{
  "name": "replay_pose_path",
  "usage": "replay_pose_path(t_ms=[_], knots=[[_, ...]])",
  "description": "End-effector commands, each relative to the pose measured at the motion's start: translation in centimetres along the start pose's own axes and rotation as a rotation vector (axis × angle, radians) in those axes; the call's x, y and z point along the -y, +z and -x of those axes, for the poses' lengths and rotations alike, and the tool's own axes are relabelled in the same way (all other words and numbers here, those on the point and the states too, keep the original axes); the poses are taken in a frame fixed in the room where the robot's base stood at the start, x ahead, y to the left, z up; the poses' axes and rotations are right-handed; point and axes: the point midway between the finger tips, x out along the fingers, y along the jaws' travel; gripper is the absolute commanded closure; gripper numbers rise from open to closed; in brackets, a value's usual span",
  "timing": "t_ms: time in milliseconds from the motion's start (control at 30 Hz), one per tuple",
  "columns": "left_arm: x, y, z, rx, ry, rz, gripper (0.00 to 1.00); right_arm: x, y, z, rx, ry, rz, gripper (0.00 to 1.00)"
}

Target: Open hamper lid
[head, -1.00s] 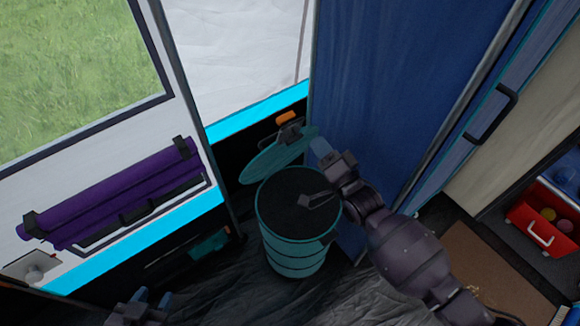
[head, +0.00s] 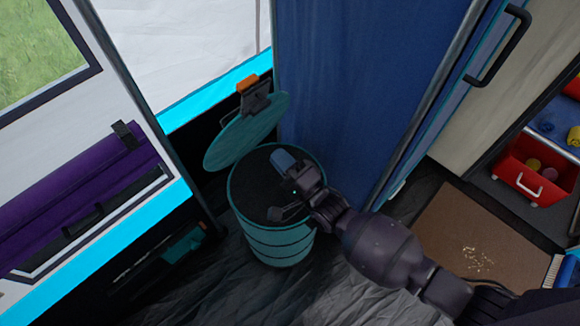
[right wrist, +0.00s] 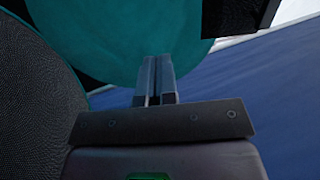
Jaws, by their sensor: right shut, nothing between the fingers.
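The hamper (head: 272,243) is a round teal bin with dark bands, standing on the floor against the blue curtain-like panel. Its teal lid (head: 232,142) stands tilted up at the back left of the rim, and the dark inside shows. My right gripper (head: 283,160) is over the hamper's opening, to the right of the lid, shut and empty. In the right wrist view, its closed fingers (right wrist: 155,75) point toward the teal lid (right wrist: 105,40), which fills the upper middle. I cannot tell whether they touch it. My left gripper is not in view.
A tall blue panel (head: 350,90) stands right behind the hamper. A purple roll (head: 75,200) hangs on the tent wall at left. A brown mat (head: 470,240) and a red crate (head: 535,172) are at right. Dark floor is free in front of the hamper.

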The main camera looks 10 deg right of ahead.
Motion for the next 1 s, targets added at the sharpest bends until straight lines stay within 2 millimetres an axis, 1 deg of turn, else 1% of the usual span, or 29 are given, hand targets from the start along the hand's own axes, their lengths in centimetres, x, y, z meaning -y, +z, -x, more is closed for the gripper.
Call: replay_pose_path(t_ms=[133, 300, 500, 700, 1000], knots=[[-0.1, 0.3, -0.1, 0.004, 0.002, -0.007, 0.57, -0.3, 0.1, -2.6, 0.0, 0.002, -0.002, 1.0], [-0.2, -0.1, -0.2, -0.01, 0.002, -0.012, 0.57, -0.3, 0.1, -5.3, -0.001, 0.002, -0.002, 1.0], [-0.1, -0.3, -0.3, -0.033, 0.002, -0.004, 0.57, -0.2, 0.0, -7.4, 0.0, 0.003, 0.0, 1.0], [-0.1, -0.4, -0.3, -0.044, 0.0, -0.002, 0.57, -0.1, 0.0, -8.1, 0.0, 0.002, 0.001, 1.0], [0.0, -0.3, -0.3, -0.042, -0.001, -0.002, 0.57, 0.0, 0.0, -8.2, 0.0, 0.003, 0.002, 1.0]])
